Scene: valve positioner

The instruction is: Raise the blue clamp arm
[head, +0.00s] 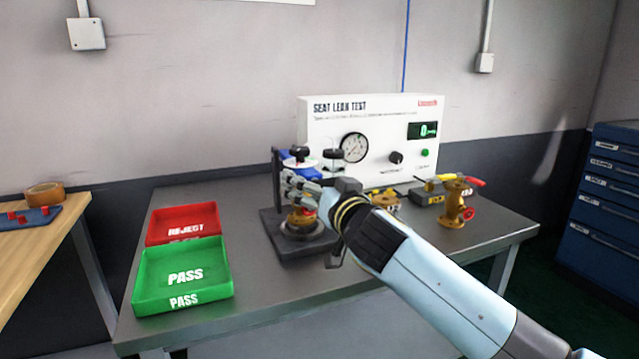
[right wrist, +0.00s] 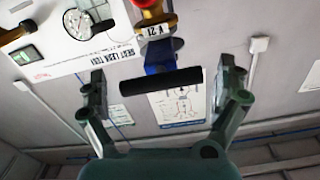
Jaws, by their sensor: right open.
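The blue clamp arm (head: 306,173) belongs to a dark test fixture (head: 270,228) on the grey bench, partly hidden by my right gripper (head: 288,185). In the right wrist view, the blue arm (right wrist: 159,58) ends in a black cross bar handle (right wrist: 162,82). That bar lies between the two spread fingers of my right gripper (right wrist: 162,70), with a visible gap on each side. The gripper is open and holds nothing. A brass valve with a red part (head: 300,217) sits under the clamp; its top shows in the right wrist view (right wrist: 152,22). My left gripper is out of view.
The white seat leak test panel (head: 330,112) stands behind the fixture. A red reject tray (head: 184,210) and a green pass tray (head: 150,290) lie left. Another brass valve (head: 455,205) stands right. The bench front between tray and fixture is clear.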

